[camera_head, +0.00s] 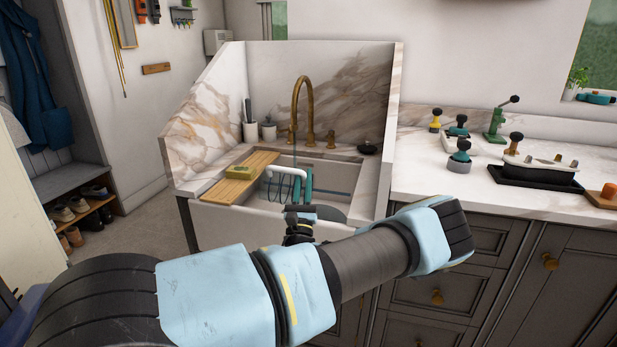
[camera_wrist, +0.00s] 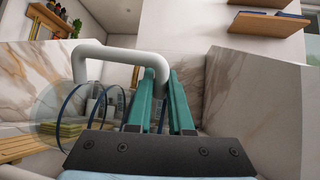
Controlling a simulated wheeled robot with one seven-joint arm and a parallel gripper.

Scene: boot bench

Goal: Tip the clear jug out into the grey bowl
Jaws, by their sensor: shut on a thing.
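The clear jug (camera_wrist: 76,118) is see-through with dark blue rings and a white tube handle (camera_wrist: 92,50). My gripper (camera_wrist: 165,100), with teal fingers, is shut on the handle. The jug's rings stand nearly upright in the wrist view, so it looks tipped well over onto its side. In the head view, the jug (camera_head: 274,186) is over the sink, left of my gripper (camera_head: 303,186). Any contents are too faint to tell.
The white sink (camera_head: 225,222) has tall marble side walls and a brass tap (camera_head: 298,95) behind the jug. The right counter holds a black tray (camera_head: 535,182) and several tools.

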